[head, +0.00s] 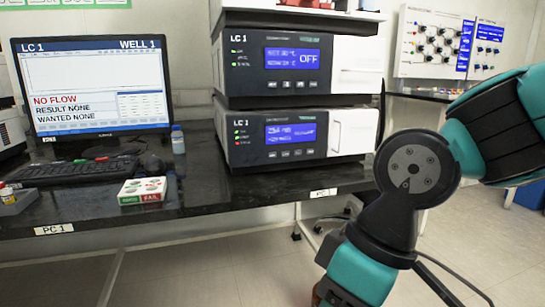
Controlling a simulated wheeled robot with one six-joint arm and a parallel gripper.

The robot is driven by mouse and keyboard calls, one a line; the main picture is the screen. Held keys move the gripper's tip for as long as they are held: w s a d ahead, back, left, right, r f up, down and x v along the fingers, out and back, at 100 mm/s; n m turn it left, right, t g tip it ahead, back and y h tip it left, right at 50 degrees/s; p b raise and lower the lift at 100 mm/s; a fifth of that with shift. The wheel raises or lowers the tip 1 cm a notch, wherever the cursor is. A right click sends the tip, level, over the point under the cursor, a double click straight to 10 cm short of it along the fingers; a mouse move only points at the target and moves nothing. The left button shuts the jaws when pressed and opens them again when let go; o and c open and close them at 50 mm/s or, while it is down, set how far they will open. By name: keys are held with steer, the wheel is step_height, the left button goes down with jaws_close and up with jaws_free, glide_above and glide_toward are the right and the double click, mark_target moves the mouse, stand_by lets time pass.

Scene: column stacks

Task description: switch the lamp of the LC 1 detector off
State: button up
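Two stacked LC 1 units stand on the black bench. The lower LC 1 unit (290,135) has a blue display that seems to read 254 nm, so it looks like the detector. Its second display line is too small to read. Small buttons sit in a row under the display, and green and red indicator lights show at its left. My arm reaches down at the right, apart from both units. My gripper is out of the picture, below the bottom edge.
A monitor (95,85) shows LC 1, WELL 1 and NO FLOW. A keyboard (72,170), a mouse, a small bottle (178,140) and a white box with green and red labels (143,190) are on the bench (230,190). The bench in front of the lower unit is clear.

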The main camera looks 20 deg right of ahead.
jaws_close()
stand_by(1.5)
